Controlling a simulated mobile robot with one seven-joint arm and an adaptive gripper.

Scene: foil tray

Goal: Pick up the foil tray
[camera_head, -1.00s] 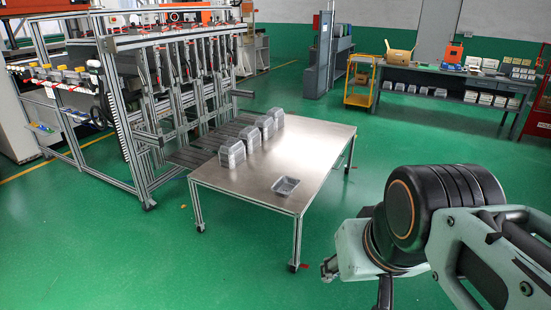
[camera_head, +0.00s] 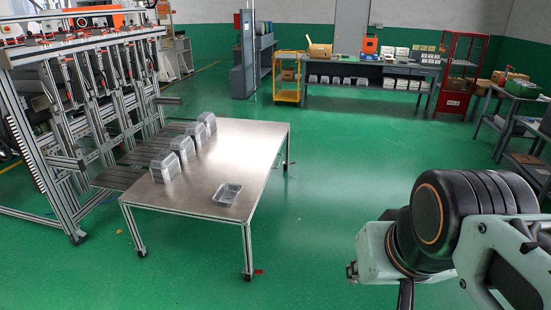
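A single shallow silver foil tray (camera_head: 227,195) lies by itself near the front right corner of the metal table (camera_head: 215,165). It looks open side up and empty. Several stacks of foil trays (camera_head: 166,166) stand in a row along the table's left side. My arm is at the lower right, well apart from the table. My gripper's fingers do not show, so I cannot see whether it is open or shut.
An aluminium-frame machine (camera_head: 85,95) with grey slats adjoins the table's left side. A yellow cart (camera_head: 287,92), a grey workbench (camera_head: 365,70) and a red cabinet (camera_head: 458,75) stand at the back. Green floor is clear right of the table.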

